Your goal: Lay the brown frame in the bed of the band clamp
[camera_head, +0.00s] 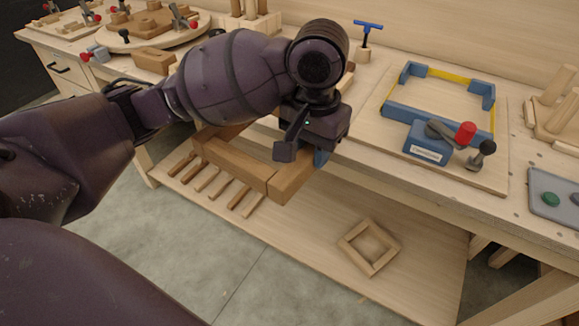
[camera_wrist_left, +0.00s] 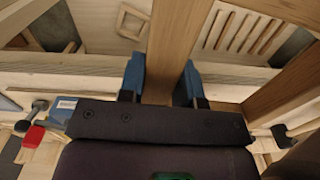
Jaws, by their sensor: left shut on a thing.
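The brown frame (camera_head: 236,166) is wooden and hangs off the bench's front edge, partly hidden behind my left arm. My left gripper (camera_head: 318,156) is shut on one of its bars; in the left wrist view the blue fingers (camera_wrist_left: 161,80) stand on both sides of the brown bar (camera_wrist_left: 178,35). The band clamp (camera_head: 398,112) lies on a pale board to the right, with blue corner pieces, a yellow band and a red-knobbed lever. Its bed looks empty. Part of the clamp (camera_wrist_left: 62,106) shows at left in the left wrist view. My right gripper is not in view.
The bench (camera_head: 400,188) has a lower shelf with several wooden strips and a small square frame (camera_head: 369,247). A blue T-handle (camera_head: 367,32) stands behind the clamp. A grey tray (camera_head: 552,195) and a wooden rack (camera_head: 560,105) are at right.

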